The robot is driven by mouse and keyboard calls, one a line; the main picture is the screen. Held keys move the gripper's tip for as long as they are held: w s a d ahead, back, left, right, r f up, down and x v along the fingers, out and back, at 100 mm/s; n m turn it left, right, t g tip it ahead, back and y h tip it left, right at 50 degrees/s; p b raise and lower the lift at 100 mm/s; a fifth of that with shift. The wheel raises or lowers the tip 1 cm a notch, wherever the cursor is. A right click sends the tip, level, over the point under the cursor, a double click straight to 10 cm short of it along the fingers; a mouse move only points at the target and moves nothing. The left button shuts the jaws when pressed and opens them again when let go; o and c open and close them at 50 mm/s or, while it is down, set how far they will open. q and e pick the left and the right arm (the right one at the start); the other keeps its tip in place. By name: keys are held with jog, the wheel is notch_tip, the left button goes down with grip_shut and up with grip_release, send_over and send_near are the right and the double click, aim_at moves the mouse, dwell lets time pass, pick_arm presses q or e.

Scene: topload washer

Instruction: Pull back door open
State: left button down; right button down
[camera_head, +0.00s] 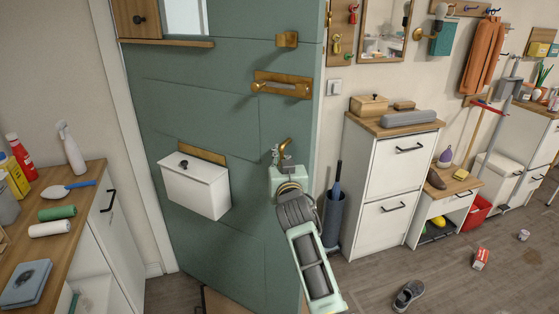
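The green panelled door (225,120) fills the middle of the head view. Its right edge faces the wall with the white cabinets; I cannot tell whether it stands ajar. A small brass lever handle (285,143) sits near that edge. My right gripper (281,156) is at the handle, its fingers close around or beside it. The fingers are small and partly overlap the handle, so contact and grip are unclear. My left gripper is out of view.
A white box (195,186) is mounted on the door's lower left. A counter (75,220) with bottles and rolls stands at left. A white cabinet (391,186) and an umbrella stand (334,213) are right of the door. A shoe (408,296) lies on the floor.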

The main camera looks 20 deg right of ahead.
jog(key=shift+s+d+f, duration=0.1)
jog(key=shift+s+f, duration=0.1)
jog(key=shift+s, duration=0.05)
jog(key=c, duration=2.2)
grip_release()
jog(key=shift+d, duration=0.1)
jog(key=o, duration=0.4)
jog(key=shift+s+d, duration=0.2)
jog(key=shift+o, duration=0.2)
jog(key=shift+r, duration=0.1)
jog(key=shift+a, duration=0.15)
jog(key=s+a, duration=0.2)
jog(key=s, duration=0.9)
jog(key=shift+s, duration=0.35)
